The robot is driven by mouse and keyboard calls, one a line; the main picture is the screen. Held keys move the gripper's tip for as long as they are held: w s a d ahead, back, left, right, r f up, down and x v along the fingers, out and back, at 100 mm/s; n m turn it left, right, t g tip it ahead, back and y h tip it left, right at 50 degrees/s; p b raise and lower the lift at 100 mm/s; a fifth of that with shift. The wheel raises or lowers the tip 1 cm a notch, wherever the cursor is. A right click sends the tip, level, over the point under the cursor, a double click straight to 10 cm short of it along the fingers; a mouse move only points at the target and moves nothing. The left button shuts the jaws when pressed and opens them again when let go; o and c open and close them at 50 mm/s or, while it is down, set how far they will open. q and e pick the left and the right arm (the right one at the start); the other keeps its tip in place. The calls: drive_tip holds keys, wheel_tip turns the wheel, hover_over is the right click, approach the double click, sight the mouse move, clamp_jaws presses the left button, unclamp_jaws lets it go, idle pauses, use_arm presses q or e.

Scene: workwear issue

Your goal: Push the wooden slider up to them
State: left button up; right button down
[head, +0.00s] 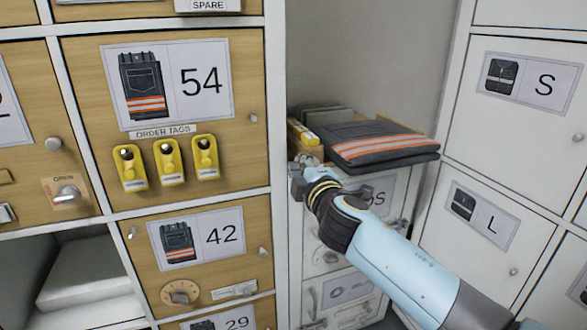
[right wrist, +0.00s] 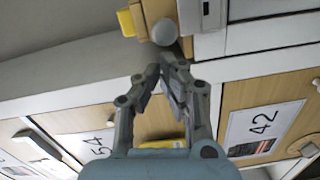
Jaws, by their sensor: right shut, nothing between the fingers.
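A small wooden block, seemingly the slider (head: 314,152), sits at the front left of the shelf top, partly hidden by my right gripper. In the right wrist view the wooden slider (right wrist: 158,10) shows with a pale round knob (right wrist: 165,32) on its face. My right gripper (head: 299,166) is at the shelf's front left edge, close to the slider. In the right wrist view its fingertips (right wrist: 165,74) are together, empty, just short of the knob; contact cannot be told. A yellow item (head: 302,133) stands beside the slider. My left gripper is out of view.
Folded dark trousers with orange stripes (head: 380,143) lie on the shelf's right side. Grey upright pieces (head: 326,115) stand behind. A wooden locker wall (head: 240,145) with yellow order tags (head: 168,161) borders the left. White lockers (head: 515,130) close the right.

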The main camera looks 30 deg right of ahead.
drive_tip(key=shift+d, duration=0.1)
drive_tip(key=d, duration=0.2)
drive_tip(key=shift+s+d, duration=0.4)
